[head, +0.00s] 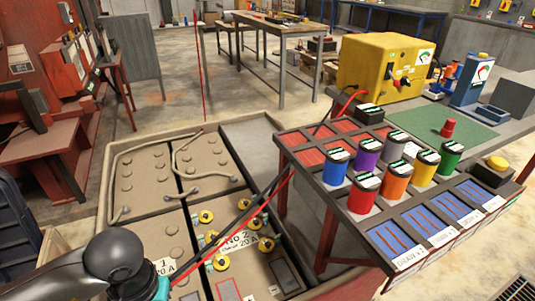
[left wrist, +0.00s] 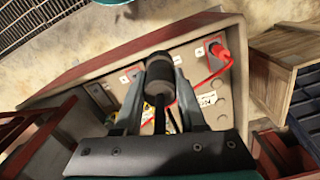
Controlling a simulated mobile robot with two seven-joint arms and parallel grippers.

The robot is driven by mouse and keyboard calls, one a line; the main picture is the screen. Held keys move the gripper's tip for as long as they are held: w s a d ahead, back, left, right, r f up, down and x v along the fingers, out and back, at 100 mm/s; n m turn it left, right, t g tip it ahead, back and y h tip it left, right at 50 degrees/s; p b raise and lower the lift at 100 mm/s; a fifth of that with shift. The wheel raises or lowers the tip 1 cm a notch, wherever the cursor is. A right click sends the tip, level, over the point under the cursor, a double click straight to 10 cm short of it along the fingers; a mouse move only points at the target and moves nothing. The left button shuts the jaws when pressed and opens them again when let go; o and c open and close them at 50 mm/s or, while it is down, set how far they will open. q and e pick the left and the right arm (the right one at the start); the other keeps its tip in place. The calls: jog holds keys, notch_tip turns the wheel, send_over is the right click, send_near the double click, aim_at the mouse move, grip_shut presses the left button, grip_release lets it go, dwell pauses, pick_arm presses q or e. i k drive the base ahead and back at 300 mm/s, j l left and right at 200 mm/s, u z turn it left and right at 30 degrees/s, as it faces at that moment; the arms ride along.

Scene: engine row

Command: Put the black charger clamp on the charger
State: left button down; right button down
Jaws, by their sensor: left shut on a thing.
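The yellow charger (head: 378,62) stands on the bench at the back right, with a gauge label and dark fittings on its front. In the left wrist view my left gripper (left wrist: 163,76) is shut on the black charger clamp (left wrist: 158,64), a dark round-ended piece between the fingers. In the head view only my left arm shows at the lower left, far from the charger; its fingertips and the clamp are hidden there. A red clamp (left wrist: 216,50) with a red cable sits at a battery in the left wrist view. My right gripper is not in view.
A crate of large batteries (head: 145,180) fills the front middle. Black and red cables cross it toward the bench. Coloured cups (head: 397,180) stand on a compartment rack (head: 283,143) before the charger.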

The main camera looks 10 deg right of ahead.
aim_at(415, 42)
jog(key=k+l+z, duration=0.1)
jog(key=l+z, duration=0.25)
jog(key=l, duration=1.55)
jog(key=i+l, duration=0.15)
jog(key=l, duration=0.25)
jog(key=i+l+z, duration=0.15)
jog(key=l, duration=0.25)
jog(key=i+l, duration=0.2)
jog(key=l, duration=0.2)
jog(key=i+l+z, duration=0.15)
jog(key=l, duration=0.25)
jog(key=i+l+z, duration=0.15)
jog(key=i+l, duration=0.6)
jog(key=i, duration=0.15)
